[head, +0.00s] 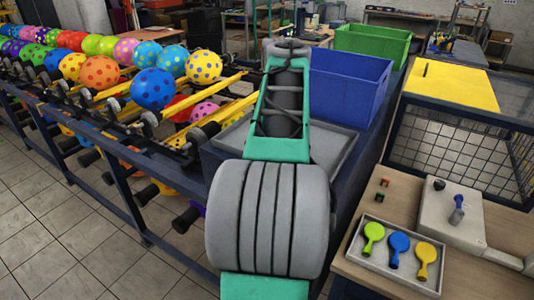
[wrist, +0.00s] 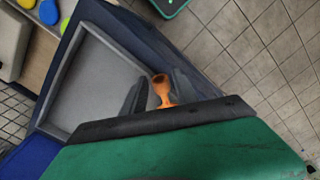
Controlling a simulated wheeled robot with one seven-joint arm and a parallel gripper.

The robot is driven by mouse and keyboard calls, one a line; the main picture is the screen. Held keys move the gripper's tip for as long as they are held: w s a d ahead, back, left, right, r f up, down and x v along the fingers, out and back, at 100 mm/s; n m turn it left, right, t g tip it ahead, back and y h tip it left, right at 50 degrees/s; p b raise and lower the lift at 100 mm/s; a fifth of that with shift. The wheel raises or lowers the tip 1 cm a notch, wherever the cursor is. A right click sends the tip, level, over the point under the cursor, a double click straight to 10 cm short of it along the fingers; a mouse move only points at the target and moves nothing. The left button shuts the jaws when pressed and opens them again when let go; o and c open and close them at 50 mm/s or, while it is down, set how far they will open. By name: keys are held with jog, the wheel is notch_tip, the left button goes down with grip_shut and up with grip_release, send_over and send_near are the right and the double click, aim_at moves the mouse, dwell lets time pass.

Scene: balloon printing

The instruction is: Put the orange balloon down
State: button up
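The orange balloon (wrist: 161,90) is between the dark fingers of my gripper (wrist: 160,96) in the wrist view, its narrow stem toward the palm. The fingers appear shut on it. Behind it lies a shallow grey tray (wrist: 85,85) with a raised rim, near the tray's right edge in that view. The tray shows empty where visible. Height above the tray is hard to tell. In the head view my arm hides my gripper and the orange balloon; part of the grey tray (head: 334,148) shows beside the arm.
A blue bin (head: 345,85) and green bin (head: 372,42) stand behind the tray. A rack of inflated patterned balloons (head: 100,72) runs left. At right, a wooden table (head: 400,197) holds a small tray (head: 362,258) with green, blue and yellow balloons, and a light machine (head: 452,215).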

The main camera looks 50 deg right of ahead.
grip_shut()
jog(key=shift+r, duration=0.1)
